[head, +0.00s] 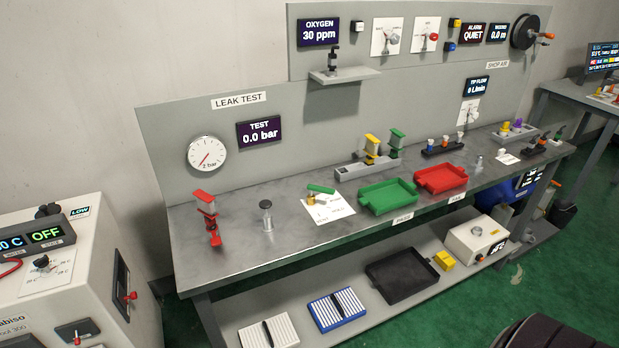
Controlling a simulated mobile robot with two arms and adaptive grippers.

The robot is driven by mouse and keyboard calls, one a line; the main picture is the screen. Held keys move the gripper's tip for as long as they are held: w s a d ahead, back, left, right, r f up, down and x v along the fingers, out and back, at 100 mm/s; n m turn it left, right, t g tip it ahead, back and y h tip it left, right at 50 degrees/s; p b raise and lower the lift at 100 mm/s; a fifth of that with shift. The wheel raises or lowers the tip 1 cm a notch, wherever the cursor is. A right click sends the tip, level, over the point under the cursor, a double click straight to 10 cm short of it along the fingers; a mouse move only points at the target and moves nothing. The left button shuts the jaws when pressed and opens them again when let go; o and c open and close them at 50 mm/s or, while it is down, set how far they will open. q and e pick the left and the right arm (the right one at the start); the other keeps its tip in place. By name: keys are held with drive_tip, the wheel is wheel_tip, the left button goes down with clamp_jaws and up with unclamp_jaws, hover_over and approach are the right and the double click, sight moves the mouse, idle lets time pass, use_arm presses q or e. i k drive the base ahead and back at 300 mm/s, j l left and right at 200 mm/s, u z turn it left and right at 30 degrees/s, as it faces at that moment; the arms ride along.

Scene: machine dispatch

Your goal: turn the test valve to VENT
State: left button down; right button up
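The lever lies roughly level, pointing left and right in the picture. A display marked TEST (259,132) reads 0.0 bar on the panel under the LEAK TEST sign. A round gauge (207,155) with a red needle hangs to its left. Neither gripper is in view.
A red clamp (207,218) and a grey post fitting (266,214) stand left of the valve. A green tray (388,196) and a red tray (440,179) lie to its right. The bench front before the valve is clear. A white machine (125,235) stands at the left.

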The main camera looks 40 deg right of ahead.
sight(311, 187)
drive_tip(key=l+z, duration=0.1)
drive_tip(key=z, duration=0.4)
drive_tip(key=k+l+z, duration=0.1)
drive_tip(key=z, duration=0.35)
drive_tip(key=l+z, duration=0.15)
drive_tip(key=z, duration=0.35)
